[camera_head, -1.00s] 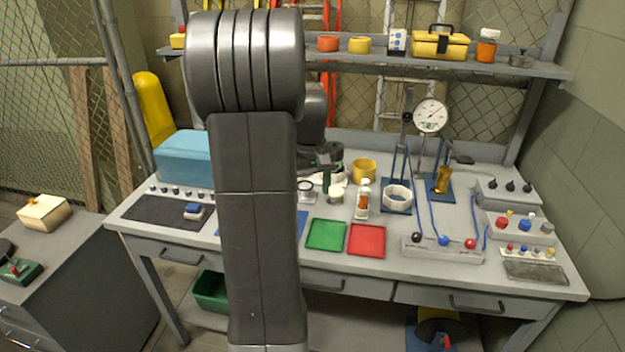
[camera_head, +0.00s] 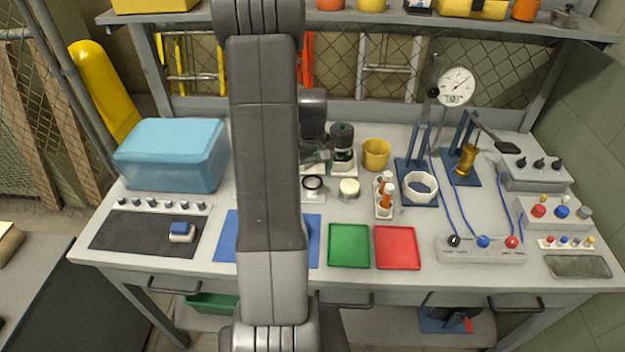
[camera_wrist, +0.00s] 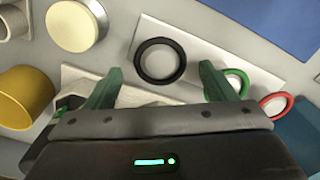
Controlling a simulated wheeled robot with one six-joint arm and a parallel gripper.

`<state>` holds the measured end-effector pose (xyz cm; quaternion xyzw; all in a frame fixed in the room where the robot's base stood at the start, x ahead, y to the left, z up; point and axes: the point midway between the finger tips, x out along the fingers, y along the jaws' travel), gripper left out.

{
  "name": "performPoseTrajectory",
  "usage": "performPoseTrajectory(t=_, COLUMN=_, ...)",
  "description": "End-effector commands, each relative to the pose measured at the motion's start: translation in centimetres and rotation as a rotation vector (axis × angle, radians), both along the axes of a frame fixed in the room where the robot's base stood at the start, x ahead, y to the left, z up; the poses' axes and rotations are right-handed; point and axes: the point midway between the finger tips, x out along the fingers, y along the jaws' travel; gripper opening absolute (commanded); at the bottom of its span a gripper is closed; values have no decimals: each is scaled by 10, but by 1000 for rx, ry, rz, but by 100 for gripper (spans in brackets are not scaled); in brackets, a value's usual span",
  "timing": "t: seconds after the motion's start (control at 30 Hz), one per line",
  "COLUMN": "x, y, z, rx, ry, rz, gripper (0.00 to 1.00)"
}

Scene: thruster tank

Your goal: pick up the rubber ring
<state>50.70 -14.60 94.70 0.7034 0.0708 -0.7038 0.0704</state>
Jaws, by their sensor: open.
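A black rubber ring (camera_wrist: 140,58) lies flat on a white plate (camera_wrist: 205,56) in the wrist view. A green ring (camera_wrist: 243,80) and a red ring (camera_wrist: 284,98) lie farther right, partly hidden by my gripper. My gripper (camera_wrist: 159,76) is open, its green fingers apart to the left and right of the black ring, with nothing between them held. The height of the fingers above the plate is hard to tell. In the head view the black ring (camera_head: 312,189) shows just right of my arm, which hides part of the bench there.
A cream round piece (camera_head: 349,188) and a yellow cup (camera_head: 376,155) stand right of the ring. A tube rack (camera_head: 384,207), green tray (camera_head: 349,246) and red tray (camera_head: 397,248) are nearby. A blue box (camera_head: 172,157) stands left; a shelf (camera_head: 400,17) spans the back.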

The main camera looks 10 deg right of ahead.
Motion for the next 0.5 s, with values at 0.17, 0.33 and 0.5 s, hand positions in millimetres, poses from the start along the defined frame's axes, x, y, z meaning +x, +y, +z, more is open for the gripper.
performPoseTrajectory(t=0.17, x=0, y=0, z=-10, rx=0, ry=0, rz=0, gripper=77)
performPoseTrajectory(t=0.33, x=0, y=0, z=-10, rx=0, ry=-1, rz=0, gripper=77)
performPoseTrajectory(t=0.5, x=0, y=0, z=-11, rx=0, ry=-1, rz=0, gripper=77)
